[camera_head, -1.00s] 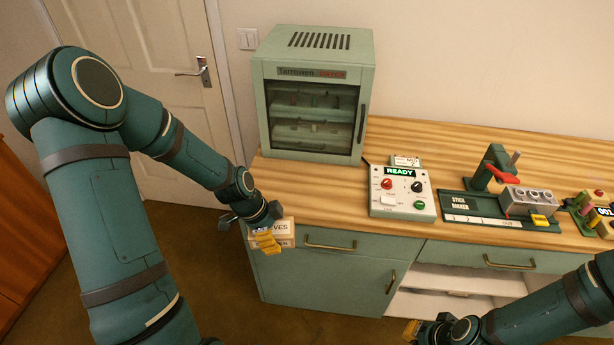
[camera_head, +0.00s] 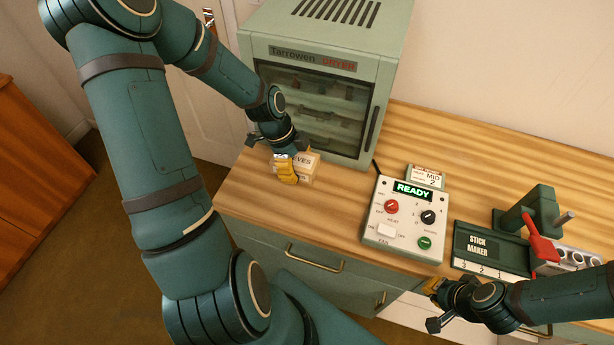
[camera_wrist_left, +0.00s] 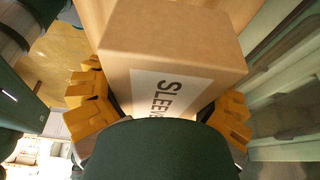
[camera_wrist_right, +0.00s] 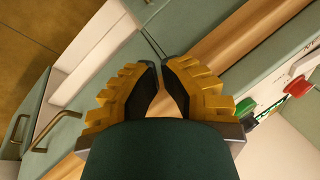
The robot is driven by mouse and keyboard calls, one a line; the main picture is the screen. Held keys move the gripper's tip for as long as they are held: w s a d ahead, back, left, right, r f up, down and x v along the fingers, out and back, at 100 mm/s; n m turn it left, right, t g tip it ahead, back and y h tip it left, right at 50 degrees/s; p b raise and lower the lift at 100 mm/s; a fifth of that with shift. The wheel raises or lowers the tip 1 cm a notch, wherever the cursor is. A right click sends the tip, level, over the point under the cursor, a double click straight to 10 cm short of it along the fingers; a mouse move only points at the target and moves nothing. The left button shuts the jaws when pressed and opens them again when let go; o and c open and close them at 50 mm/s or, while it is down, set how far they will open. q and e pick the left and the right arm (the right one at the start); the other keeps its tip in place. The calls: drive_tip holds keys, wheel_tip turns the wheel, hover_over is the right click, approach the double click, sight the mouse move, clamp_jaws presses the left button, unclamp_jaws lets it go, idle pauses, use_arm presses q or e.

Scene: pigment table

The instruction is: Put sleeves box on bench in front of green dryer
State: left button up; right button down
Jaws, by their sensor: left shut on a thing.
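The sleeves box (camera_head: 306,168) is a small brown carton with a white label. It is over the wooden bench (camera_head: 250,198), in front of the green dryer (camera_head: 309,85). My left gripper (camera_head: 287,170) is shut on it, and in the left wrist view the box (camera_wrist_left: 170,45) sits between the yellow fingers (camera_wrist_left: 160,112). I cannot tell whether the box touches the bench top. My right gripper (camera_head: 436,303) is at the bench's front edge, with nothing seen in it. In the right wrist view its fingertips (camera_wrist_right: 160,75) are close together with a small gap.
A control box (camera_head: 405,218) reading READY stands right of the dryer, with a small card display (camera_head: 426,176) behind it. The stick maker (camera_head: 490,248) is further right. Bench top is clear left of the control box. A drawer handle (camera_head: 314,258) sticks out below the edge.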

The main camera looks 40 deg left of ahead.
use_arm(q)
hover_over(301, 192)
drive_tip(key=f, duration=0.5)
drive_tip(key=shift+s+a+f+b, duration=0.15)
drive_tip(key=shift+a+f+b, duration=0.05)
drive_tip(key=shift+a+b, duration=0.2)
drive_tip(key=shift+f, duration=2.25)
drive_tip(key=o, duration=1.2)
drive_tip(key=shift+r, duration=0.1)
drive_tip(key=p+v, duration=0.1)
drive_tip(key=v, duration=1.1)
